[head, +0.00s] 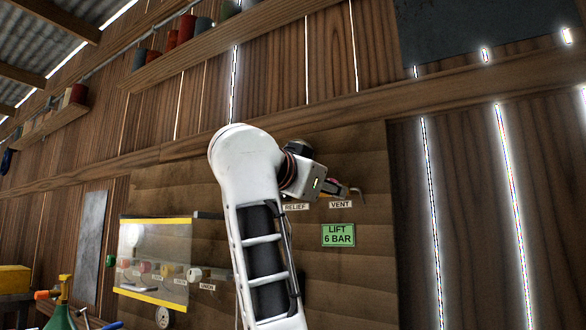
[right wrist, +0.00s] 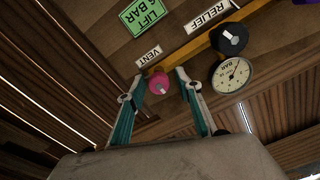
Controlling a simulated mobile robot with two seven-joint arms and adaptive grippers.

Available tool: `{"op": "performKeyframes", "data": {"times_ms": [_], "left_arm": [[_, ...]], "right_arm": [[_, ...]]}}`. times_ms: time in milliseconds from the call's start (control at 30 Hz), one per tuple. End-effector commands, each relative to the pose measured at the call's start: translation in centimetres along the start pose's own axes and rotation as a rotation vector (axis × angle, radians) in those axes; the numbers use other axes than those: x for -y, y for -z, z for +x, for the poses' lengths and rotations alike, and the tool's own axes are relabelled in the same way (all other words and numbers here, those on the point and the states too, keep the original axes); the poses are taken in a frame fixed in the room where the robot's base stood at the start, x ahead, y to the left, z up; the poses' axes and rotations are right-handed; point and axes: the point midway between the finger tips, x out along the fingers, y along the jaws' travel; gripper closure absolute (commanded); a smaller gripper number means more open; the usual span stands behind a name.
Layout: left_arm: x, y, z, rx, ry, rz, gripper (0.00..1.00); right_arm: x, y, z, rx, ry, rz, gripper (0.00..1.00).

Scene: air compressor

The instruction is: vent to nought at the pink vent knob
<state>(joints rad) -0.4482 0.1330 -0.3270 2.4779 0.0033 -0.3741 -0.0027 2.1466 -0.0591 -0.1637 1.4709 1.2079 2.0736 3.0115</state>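The pink vent knob (right wrist: 159,84) shows in the right wrist view, below the VENT label (right wrist: 149,56). My right gripper (right wrist: 160,76) is open, with its two teal fingers on either side of the knob and a visible gap at each side. Whether the fingers reach as deep as the knob is hard to tell. In the head view my right gripper (head: 338,189) is at the board just above the VENT label (head: 340,204), and I cannot make out the pink knob there. A round BAR gauge (right wrist: 232,75) sits right of the gripper. My left gripper is not in view.
A black knob (right wrist: 229,39) by the RELIEF label (right wrist: 207,16) stands close to my right finger. A green LIFT 6 BAR sign (head: 338,235) is below. A clear panel (head: 153,262) with yellow edges covers several knobs at left. Shelves run above.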

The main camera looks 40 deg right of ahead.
Motion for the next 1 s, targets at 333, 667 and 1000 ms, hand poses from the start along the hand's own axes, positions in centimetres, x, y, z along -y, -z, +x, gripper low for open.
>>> {"op": "performKeyframes", "data": {"times_ms": [333, 667, 1000], "left_arm": [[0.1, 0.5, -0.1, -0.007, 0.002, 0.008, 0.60], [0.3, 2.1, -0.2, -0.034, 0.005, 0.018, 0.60], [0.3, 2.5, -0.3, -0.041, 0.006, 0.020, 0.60]], "right_arm": [[0.0, 0.5, -1.1, -0.001, 0.003, 0.005, 0.66], [0.0, 0.6, -4.7, 0.000, 0.004, 0.006, 0.66], [0.0, 0.2, -6.1, 0.000, 0.001, 0.002, 0.66]]}}
